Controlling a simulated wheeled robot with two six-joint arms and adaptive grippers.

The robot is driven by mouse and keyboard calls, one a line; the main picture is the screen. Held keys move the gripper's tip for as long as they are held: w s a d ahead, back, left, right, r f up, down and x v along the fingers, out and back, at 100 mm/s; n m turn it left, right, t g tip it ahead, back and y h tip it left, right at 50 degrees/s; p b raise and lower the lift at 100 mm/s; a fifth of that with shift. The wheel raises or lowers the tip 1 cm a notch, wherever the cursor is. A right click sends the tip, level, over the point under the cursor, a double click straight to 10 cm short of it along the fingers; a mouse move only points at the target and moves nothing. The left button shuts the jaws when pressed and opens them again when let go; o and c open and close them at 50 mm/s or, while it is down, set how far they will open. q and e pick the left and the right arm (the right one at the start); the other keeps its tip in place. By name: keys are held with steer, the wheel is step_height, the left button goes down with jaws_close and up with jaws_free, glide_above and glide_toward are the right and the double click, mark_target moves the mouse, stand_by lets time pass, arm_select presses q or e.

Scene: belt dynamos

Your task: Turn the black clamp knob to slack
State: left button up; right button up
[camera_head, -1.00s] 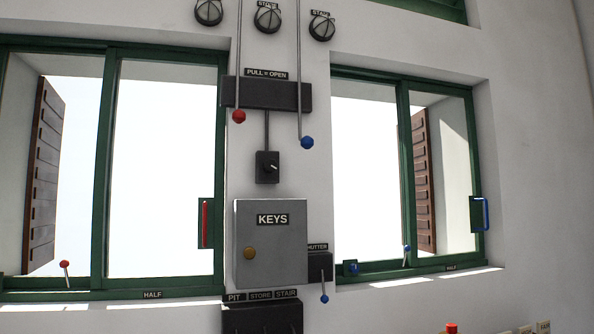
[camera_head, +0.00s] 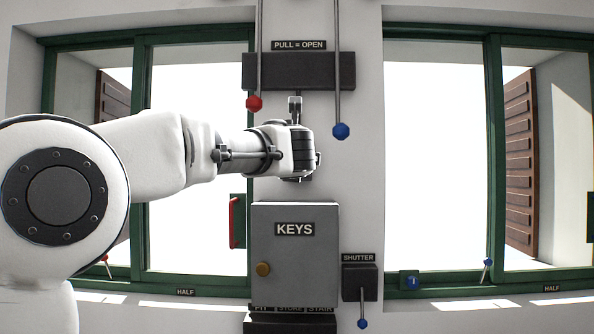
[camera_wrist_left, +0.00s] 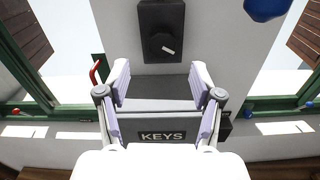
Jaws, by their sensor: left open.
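A black knob (camera_wrist_left: 162,46) with a white pointer line sits on a dark box on the wall. It carries no readable label. In the head view my left gripper (camera_head: 297,150) is in front of the wall above the key box and hides the knob. My right gripper is in neither view.
A grey KEYS box (camera_head: 294,255) is below the gripper. A red ball pull (camera_head: 254,103) and a blue ball pull (camera_head: 341,131) hang on rods either side above. A SHUTTER lever (camera_head: 362,323) is lower right. Green-framed windows (camera_head: 494,150) flank the wall strip.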

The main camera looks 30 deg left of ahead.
arm_select(q)
steer(key=x, duration=0.3)
steer(key=f+p+x, duration=0.1)
steer(key=x, duration=0.1)
steer(key=shift+w+d, duration=0.2)
steer(key=shift+d, duration=0.15)
steer(key=p+x, duration=0.2)
steer(key=x, duration=0.2)
steer(key=shift+a+r, duration=0.1)
steer(key=shift+a, duration=0.1)
steer(key=shift+c, duration=0.6)
steer(key=shift+s+r, duration=0.15)
steer(key=shift+s, duration=0.05)
steer(key=c, duration=1)
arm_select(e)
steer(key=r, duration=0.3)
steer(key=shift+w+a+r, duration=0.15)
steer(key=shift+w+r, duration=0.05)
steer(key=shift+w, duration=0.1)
